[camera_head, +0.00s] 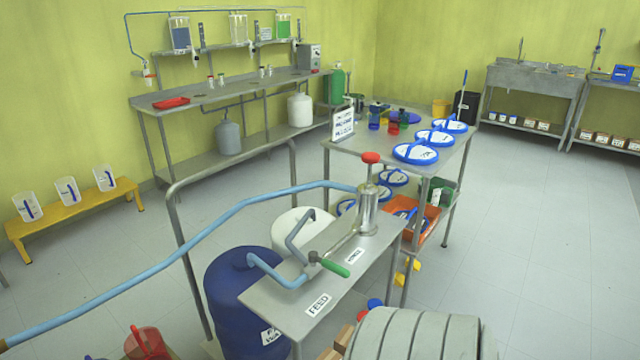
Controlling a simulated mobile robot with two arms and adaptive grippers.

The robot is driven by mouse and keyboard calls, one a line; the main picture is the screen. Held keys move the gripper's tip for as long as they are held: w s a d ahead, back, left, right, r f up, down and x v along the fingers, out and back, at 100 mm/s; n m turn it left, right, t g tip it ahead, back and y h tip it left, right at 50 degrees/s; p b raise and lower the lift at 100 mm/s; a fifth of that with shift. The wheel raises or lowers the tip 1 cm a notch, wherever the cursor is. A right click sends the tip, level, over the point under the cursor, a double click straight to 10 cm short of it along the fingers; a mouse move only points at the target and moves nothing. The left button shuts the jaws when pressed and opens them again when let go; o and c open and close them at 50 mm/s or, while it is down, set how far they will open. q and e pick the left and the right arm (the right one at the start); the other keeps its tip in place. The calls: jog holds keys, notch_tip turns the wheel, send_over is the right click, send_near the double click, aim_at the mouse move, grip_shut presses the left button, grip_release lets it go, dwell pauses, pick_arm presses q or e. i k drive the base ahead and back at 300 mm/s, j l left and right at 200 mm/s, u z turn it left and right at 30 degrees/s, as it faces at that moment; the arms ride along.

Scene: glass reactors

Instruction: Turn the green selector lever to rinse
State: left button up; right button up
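The green selector lever (335,268) sits on the metal bench with the pump, its green grip reaching toward the lower right from a dark pivot. The rinse label (354,256) lies just beyond the grip's tip. The feed label (318,305) lies nearer the front edge. The grip lies between the two labels, closer to the rinse label; I cannot tell its exact set position. A steel hand pump (367,212) with a red knob stands behind the lever. Neither of my grippers is in view.
A light blue hose (200,236) runs from the left edge to the pump. A blue drum (237,300) and a white drum (297,229) stand beside the bench (275,300). A table (350,145) with several blue-lidded containers stands behind.

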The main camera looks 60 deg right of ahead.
aim_at(313, 257)
jog(key=z, duration=2.1)
